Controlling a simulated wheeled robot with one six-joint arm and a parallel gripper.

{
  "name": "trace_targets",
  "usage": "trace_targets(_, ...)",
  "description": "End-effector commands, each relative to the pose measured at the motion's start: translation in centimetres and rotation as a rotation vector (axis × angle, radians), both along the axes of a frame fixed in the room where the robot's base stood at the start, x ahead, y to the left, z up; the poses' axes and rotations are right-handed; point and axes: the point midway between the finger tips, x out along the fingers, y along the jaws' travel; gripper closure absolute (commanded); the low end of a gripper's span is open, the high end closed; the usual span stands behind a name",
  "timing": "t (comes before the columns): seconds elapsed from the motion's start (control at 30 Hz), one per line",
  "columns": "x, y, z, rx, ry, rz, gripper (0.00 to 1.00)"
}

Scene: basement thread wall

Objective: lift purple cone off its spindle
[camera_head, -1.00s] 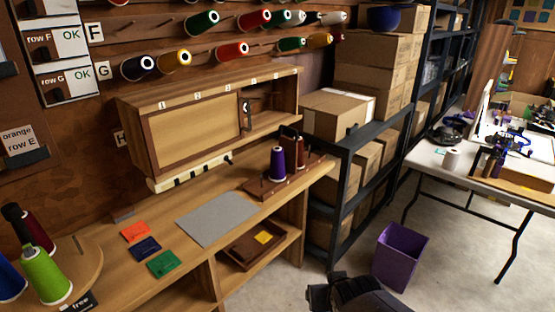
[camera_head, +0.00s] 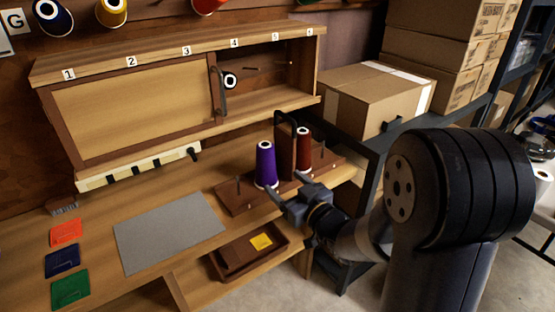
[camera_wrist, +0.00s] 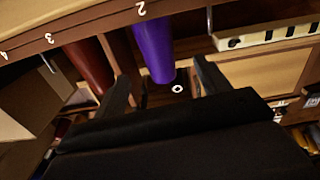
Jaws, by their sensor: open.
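The purple cone (camera_head: 265,165) stands upright on a brown spindle stand (camera_head: 236,203) on the bench. My gripper (camera_head: 287,188) is open and empty, at the stand's front, just right of the cone's lower part. In the wrist view, the purple cone (camera_wrist: 153,45) shows ahead, between the directions of the two spread fingers of my gripper (camera_wrist: 162,72). I see no finger touching it. The spindle under the cone is hidden by the cone.
A red-brown cone (camera_head: 303,148) stands on the same stand, beyond a dark upright handle (camera_head: 285,140). Bare pegs flank the cones. A wooden cabinet (camera_head: 130,105) hangs behind. A grey mat (camera_head: 170,232) lies left; a brown tray (camera_head: 225,265) sits below in front.

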Motion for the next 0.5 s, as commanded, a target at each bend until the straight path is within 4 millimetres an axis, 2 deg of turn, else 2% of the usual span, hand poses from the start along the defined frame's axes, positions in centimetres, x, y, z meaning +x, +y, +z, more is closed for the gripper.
trace_targets(0.1,0.7,0.8,-0.1,0.007,-0.01,0.016,0.29)
trace_targets(0.33,3.7,2.7,0.1,0.007,-0.01,0.015,0.29)
trace_targets(0.5,4.7,3.4,0.1,0.007,-0.01,0.013,0.29)
